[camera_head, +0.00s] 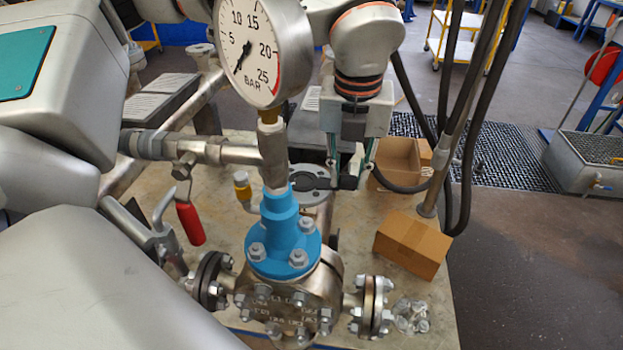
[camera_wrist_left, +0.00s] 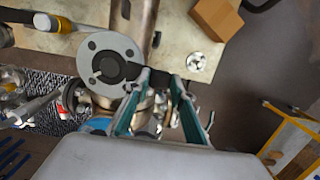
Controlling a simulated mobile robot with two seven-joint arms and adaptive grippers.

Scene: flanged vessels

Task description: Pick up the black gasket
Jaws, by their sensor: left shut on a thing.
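The left gripper (camera_head: 349,180) hangs down at the back of the workbench, its two green-padded fingers pointing down. Its fingers are closed on a black gasket (camera_head: 346,183), just right of a grey flange (camera_head: 312,172). In the left wrist view the gripper (camera_wrist_left: 160,92) holds the dark tab of the gasket (camera_wrist_left: 152,77) between its fingertips. The gasket's dark round part overlaps the middle of the grey flange (camera_wrist_left: 93,52); whether it rests on it or hovers just above, I cannot tell. My right gripper is not in view.
A pressure gauge (camera_head: 262,50) and a blue flanged fitting (camera_head: 283,240) stand in front. An open cardboard box (camera_head: 398,160) and a closed brown box (camera_head: 412,244) stand on the right of the bench (camera_head: 395,290). Loose bolts (camera_head: 411,316) lie near its front. Black hoses (camera_head: 470,130) hang at right.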

